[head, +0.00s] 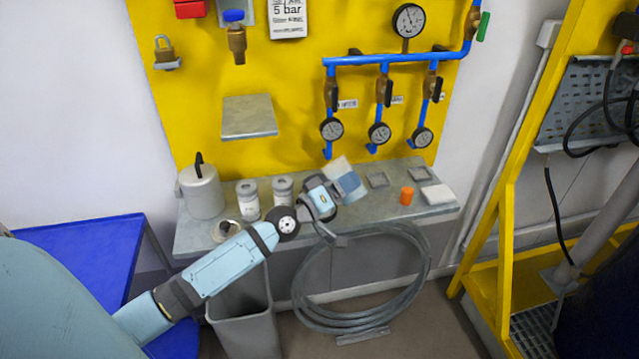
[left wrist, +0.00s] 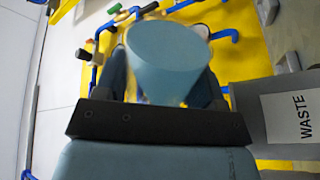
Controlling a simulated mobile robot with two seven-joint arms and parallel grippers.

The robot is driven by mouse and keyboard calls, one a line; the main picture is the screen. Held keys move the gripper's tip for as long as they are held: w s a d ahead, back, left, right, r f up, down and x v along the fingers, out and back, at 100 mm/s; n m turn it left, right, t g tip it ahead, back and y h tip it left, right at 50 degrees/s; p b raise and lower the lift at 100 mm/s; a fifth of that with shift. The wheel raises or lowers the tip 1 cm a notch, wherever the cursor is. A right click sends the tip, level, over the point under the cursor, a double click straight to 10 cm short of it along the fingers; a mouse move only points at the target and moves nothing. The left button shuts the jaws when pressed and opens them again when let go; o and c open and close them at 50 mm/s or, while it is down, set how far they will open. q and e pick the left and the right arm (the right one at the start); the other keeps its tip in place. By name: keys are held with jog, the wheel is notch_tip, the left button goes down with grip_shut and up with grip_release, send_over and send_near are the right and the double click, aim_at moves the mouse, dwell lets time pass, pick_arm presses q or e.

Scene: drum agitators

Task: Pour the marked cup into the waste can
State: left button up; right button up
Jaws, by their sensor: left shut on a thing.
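My left gripper (head: 330,192) is shut on a blue and white cup (head: 345,178), held above the grey shelf and tilted in the head view. In the left wrist view the cup (left wrist: 168,62) shows as a light blue shape between the two dark fingers. Its contents cannot be seen. The grey waste can (head: 246,325) stands on the floor below the shelf front, under my left forearm, which hides part of it. Its side with a WASTE label (left wrist: 302,118) shows at the right of the left wrist view. The cup is up and right of the can, apart from it. My right gripper is not in view.
The grey shelf (head: 215,238) holds a metal canister (head: 201,192), two labelled jars (head: 247,202), an orange cylinder (head: 407,195) and a white block (head: 437,194). A hose coil (head: 425,265) hangs below. Blue pipes with gauges (head: 379,132) are on the yellow panel behind.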

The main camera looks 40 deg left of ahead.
pick_arm(q)
jog(key=shift+r+n, duration=0.2)
jog(key=shift+n, duration=0.3)
jog(key=shift+f+n, duration=0.15)
jog(key=shift+n, duration=0.25)
jog(key=shift+f+n+t+y, duration=0.2)
jog(key=shift+n+y, duration=0.15)
jog(key=shift+n, duration=0.45)
jog(key=shift+f+n+t+y, duration=0.2)
jog(key=shift+n+y, duration=0.15)
jog(key=shift+n, duration=0.45)
dwell(0.8)
jog(key=shift+r, duration=0.25)
jog(key=shift+a+r+n+p, duration=0.2)
jog(key=shift+r+n+p, duration=0.1)
jog(key=shift+n, duration=0.1)
jog(key=shift+w+a+r+n+y+p, duration=0.1)
jog(key=shift+a+r+n+y+p, duration=0.3)
jog(key=shift+r+n+p, duration=0.35)
dwell(0.4)
jog(key=shift+a+f+n, duration=0.1)
jog(key=shift+f+n, duration=0.1)
jog(key=shift+n, duration=0.15)
dwell(0.3)
jog(key=shift+a+f+n, duration=0.2)
jog(key=shift+f+n, duration=0.1)
jog(key=shift+n, duration=0.7)
dwell(0.4)
